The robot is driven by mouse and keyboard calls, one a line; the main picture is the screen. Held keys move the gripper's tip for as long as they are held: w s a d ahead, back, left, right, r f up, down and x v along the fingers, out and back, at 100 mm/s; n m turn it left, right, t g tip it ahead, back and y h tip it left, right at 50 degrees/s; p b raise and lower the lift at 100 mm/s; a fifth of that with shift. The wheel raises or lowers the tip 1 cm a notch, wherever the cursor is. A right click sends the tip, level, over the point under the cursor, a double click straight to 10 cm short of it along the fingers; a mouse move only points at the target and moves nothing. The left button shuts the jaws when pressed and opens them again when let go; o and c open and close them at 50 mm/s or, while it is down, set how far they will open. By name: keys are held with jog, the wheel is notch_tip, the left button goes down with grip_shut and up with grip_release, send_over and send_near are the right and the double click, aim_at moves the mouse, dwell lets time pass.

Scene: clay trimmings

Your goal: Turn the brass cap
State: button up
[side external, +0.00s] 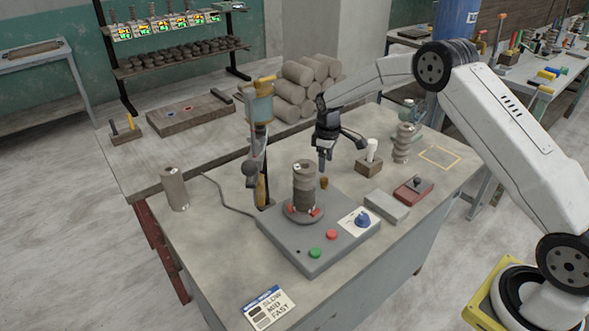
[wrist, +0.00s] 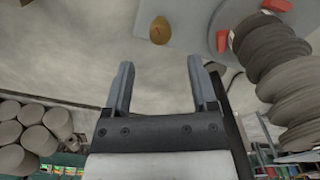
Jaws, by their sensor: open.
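The brass cap (side external: 324,183) is a small brown-gold knob at the back edge of the grey wheel box (side external: 284,241), just right of the turned clay column (side external: 304,190). In the wrist view the cap (wrist: 160,30) lies ahead of the fingertips, near the top edge and roughly centred between them. My gripper (side external: 324,165) points down just above the cap in the side view. In the wrist view my gripper (wrist: 158,67) has its two fingers apart with nothing between them. The cap and the fingers are not touching.
The ridged clay column stands close by on a disc with red clamps (side external: 318,211). A post with a yellow-topped tool (side external: 260,105) rises to its left. A wooden block with a white piece (side external: 369,162) stands to the right. A blue knob (side external: 362,220) is on the box.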

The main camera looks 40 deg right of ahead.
aim_at(324, 179)
jog(key=shift+f, duration=3.75)
grip_shut()
